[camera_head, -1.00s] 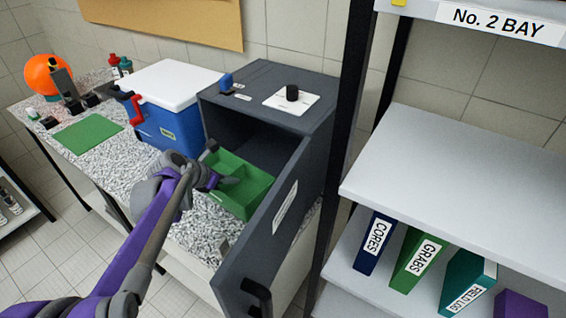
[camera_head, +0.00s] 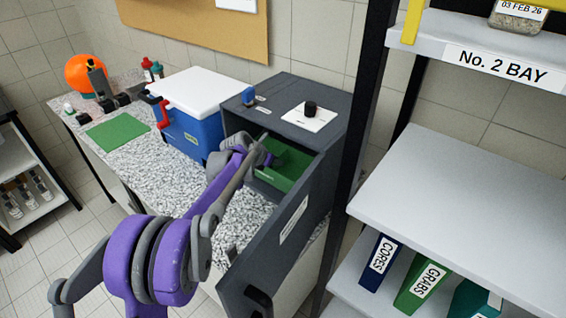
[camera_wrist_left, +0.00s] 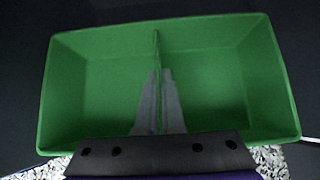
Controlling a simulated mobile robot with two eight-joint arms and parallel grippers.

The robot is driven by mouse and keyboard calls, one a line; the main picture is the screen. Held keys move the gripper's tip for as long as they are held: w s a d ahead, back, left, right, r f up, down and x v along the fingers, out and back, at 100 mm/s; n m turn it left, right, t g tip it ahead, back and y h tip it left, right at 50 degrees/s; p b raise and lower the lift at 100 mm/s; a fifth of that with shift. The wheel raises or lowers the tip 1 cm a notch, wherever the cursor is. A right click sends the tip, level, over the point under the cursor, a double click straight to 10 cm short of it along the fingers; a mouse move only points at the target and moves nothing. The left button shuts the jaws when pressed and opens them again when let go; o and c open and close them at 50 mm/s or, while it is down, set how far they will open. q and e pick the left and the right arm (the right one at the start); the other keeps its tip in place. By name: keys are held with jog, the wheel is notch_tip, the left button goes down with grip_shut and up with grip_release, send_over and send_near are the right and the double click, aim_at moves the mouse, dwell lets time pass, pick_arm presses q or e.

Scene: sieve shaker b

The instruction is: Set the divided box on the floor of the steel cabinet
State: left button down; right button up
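The divided box (camera_head: 289,166) is green, with one divider across its middle. In the head view it is inside the mouth of the grey steel cabinet (camera_head: 336,100), whose door stands open. In the left wrist view the box (camera_wrist_left: 95,85) fills the picture, both compartments look empty, and dark surfaces surround it. My left gripper (camera_head: 267,157) reaches in through the opening. Its fingers (camera_wrist_left: 158,78) lie on either side of the divider, shut on it. Whether the box's underside touches the cabinet floor is hidden. My right gripper is not in view.
The open cabinet door (camera_head: 278,240) stands to the right of my arm. A blue cooler with a white lid (camera_head: 190,90) is left of the cabinet on the speckled counter (camera_head: 240,215). A shelf rack (camera_head: 470,190) with binders stands at right.

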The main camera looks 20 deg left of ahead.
aim_at(288, 160)
pick_arm(q)
jog(key=w, duration=0.1)
jog(key=w+d, duration=0.1)
jog(key=shift+w, duration=0.35)
jog(key=shift+w+f+p, duration=0.1)
jog(key=shift+f+p, duration=0.2)
jog(key=shift+f, duration=1.45)
jog(key=shift+f, duration=0.2)
jog(key=c, duration=1)
grip_release()
jog(key=shift+c, duration=0.2)
jog(key=shift+r, duration=0.1)
jog(key=shift+s+r, duration=0.2)
jog(key=shift+r, duration=0.1)
jog(key=v, duration=0.7)
jog(key=shift+a, duration=0.1)
